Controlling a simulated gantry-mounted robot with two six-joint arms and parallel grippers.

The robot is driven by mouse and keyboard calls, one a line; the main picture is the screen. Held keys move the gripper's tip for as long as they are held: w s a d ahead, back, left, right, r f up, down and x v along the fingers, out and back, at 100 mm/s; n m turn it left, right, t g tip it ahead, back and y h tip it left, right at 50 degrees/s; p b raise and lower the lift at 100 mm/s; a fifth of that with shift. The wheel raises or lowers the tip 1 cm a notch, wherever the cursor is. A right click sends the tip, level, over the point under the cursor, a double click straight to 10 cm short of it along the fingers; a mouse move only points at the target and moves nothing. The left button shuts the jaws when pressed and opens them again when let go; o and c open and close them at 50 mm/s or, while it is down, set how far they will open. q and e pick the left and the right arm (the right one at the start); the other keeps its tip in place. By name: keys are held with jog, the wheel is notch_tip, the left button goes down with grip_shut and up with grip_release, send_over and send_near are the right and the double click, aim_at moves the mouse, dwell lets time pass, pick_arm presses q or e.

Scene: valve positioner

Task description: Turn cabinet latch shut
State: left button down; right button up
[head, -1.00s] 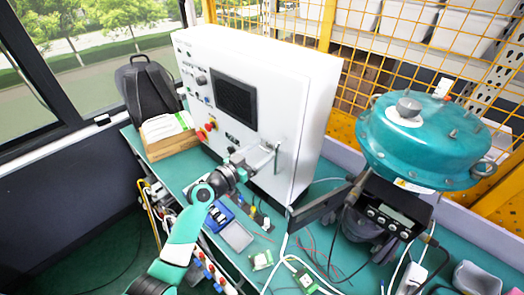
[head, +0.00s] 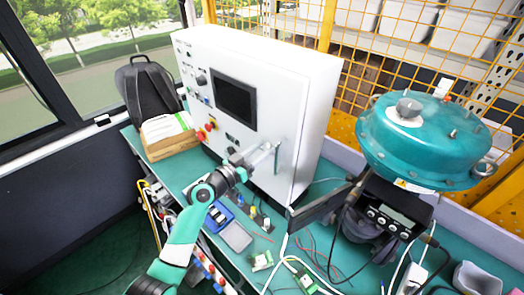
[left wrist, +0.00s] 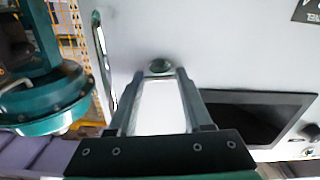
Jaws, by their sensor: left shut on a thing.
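The white cabinet (head: 275,95) stands on the green bench, its front door closed or nearly so. My left gripper (head: 268,152) reaches to the right part of the door, beside a slim vertical handle (head: 277,158). In the left wrist view, a small round dark-green latch (left wrist: 160,66) sits on the door between my fingertips (left wrist: 160,76). The left gripper is shut on this latch. The fingers partly hide the latch in the head view, so its angle cannot be told. The handle also shows in the left wrist view (left wrist: 103,60). My right gripper is not in view.
A dark screen (head: 235,100) and several buttons are on the door left of the gripper. A large teal valve device (head: 425,145) stands at right. Cables, small boards and a blue tool case (head: 219,216) lie on the bench below. A wooden file box (head: 172,146) is at left.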

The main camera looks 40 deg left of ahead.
pick_arm(q)
jog(key=n, duration=0.8)
jog(key=shift+a+p, duration=0.15)
jog(key=shift+p, duration=0.2)
jog(key=n+p, duration=0.1)
jog(key=n, duration=0.3)
jog(key=shift+f+n+p, duration=0.15)
jog(key=shift+n+p, duration=0.4)
jog(key=shift+n, duration=1.55)
jog(key=shift+c, duration=1.6)
grip_release()
